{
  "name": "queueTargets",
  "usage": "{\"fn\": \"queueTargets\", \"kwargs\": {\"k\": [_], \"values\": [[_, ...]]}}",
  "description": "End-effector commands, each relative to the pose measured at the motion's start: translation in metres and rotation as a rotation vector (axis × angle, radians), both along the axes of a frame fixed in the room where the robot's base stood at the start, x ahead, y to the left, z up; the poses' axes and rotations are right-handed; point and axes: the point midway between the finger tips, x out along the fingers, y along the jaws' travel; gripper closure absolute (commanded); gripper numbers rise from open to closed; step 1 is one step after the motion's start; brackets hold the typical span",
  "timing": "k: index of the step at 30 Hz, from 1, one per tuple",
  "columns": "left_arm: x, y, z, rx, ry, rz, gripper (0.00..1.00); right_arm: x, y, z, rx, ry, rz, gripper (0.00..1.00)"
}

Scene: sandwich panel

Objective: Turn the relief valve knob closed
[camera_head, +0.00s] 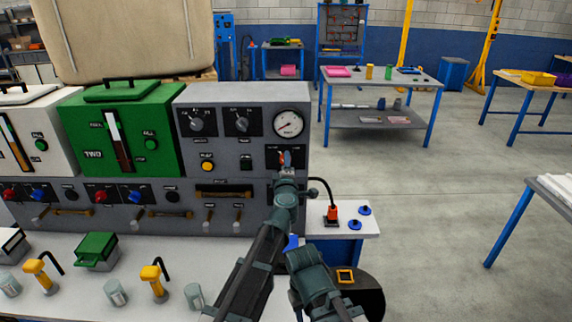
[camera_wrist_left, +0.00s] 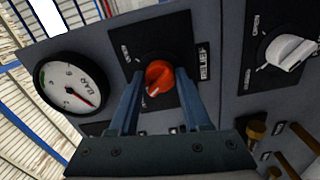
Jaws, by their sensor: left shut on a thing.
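The relief valve knob (camera_wrist_left: 158,75) is orange-red and sits on a black plate labelled RELIEF (camera_wrist_left: 204,62). It shows in the wrist view between the two fingers of my left gripper (camera_wrist_left: 159,84). The fingers are shut on its sides. A white mark on the knob's face points toward the lower left. In the head view the knob (camera_head: 283,156) is mostly hidden behind my left gripper (camera_head: 286,166), on the grey panel below the round gauge.
The pressure gauge (camera_head: 288,123) is just above the knob. Two dark selector knobs (camera_head: 197,121) are on the panel's left part. A white lever knob (camera_wrist_left: 290,52) is beside the relief plate in the wrist view.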

Motion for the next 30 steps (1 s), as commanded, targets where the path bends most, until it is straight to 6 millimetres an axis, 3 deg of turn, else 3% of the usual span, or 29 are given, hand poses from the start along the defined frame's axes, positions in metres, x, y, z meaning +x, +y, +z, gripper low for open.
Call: {"fn": "queueTargets", "kwargs": {"k": [10, 27, 28, 30], "values": [[-0.0007, 0.0006, -0.0001, -0.129, 0.0, 0.001, 1.0, 0.0, 0.0, 0.0, 0.0, 0.0, 0.0, 0.56], [-0.0009, 0.0007, -0.0003, -0.154, 0.001, 0.002, 1.0, 0.0, 0.0, -0.0001, 0.0, 0.0, 0.0, 0.56], [-0.0009, 0.0007, -0.0002, -0.154, 0.001, 0.001, 0.47, 0.0, 0.0, -0.0001, 0.0, 0.0, 0.0, 0.56], [-0.0009, 0.0007, -0.0002, -0.153, 0.001, 0.001, 0.34, 0.0, 0.0, -0.0001, 0.0, 0.0, 0.0, 0.56]]}}
